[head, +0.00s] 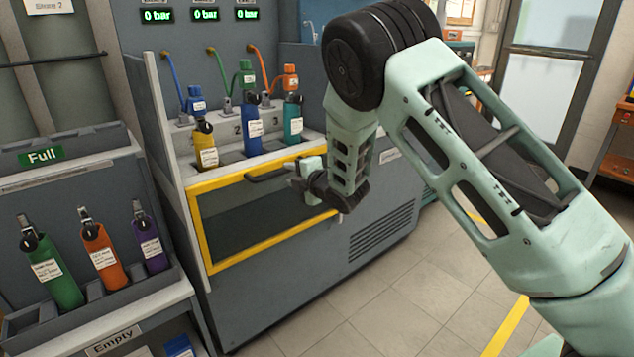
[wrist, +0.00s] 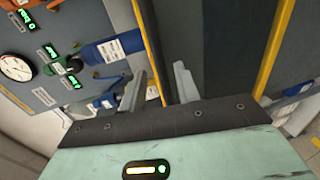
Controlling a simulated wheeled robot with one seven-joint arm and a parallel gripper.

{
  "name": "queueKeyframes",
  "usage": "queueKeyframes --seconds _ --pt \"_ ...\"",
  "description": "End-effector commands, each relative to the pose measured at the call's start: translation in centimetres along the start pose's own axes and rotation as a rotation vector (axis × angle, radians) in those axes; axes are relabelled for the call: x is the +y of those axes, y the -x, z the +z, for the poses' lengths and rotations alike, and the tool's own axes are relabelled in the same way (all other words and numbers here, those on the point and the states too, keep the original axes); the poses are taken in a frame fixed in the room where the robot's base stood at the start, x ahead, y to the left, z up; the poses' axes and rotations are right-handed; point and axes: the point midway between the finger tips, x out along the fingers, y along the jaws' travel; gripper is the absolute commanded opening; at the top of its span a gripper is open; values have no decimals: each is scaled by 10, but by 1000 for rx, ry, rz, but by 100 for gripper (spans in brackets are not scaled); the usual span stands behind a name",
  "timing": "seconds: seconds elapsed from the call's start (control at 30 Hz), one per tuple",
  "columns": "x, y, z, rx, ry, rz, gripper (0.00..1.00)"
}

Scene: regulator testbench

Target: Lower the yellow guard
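The yellow guard (head: 203,240) is a yellow frame around a dark see-through panel on the front of the grey bench. Its top edge is level with the lower parts of the bottles behind it. A black bar handle (head: 262,178) runs along its upper part. My gripper (head: 293,176) is at the right part of the handle, in front of the guard. In the wrist view my gripper (wrist: 160,78) has its two fingers apart, with a yellow frame bar (wrist: 151,45) just beyond them. I cannot tell whether the handle is between the fingers; its right end is hidden.
Yellow (head: 207,150), blue (head: 252,125) and teal (head: 293,120) bottles stand in the bench behind the guard, under displays (head: 205,15) reading 0 bar. A rack (head: 100,305) at the left holds green, orange and purple bottles. The floor (head: 400,300) before the bench is clear.

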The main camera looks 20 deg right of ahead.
Motion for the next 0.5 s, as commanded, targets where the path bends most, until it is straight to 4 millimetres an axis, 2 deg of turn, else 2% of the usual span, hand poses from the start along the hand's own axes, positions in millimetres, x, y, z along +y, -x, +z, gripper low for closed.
queueKeyframes --seconds 0.1,0.3,0.5 --pt "0 30 0 -2 -2 -2 32" --pt "0 76 0 -2 -3 -2 32" --pt "0 109 0 -1 -1 -1 32"
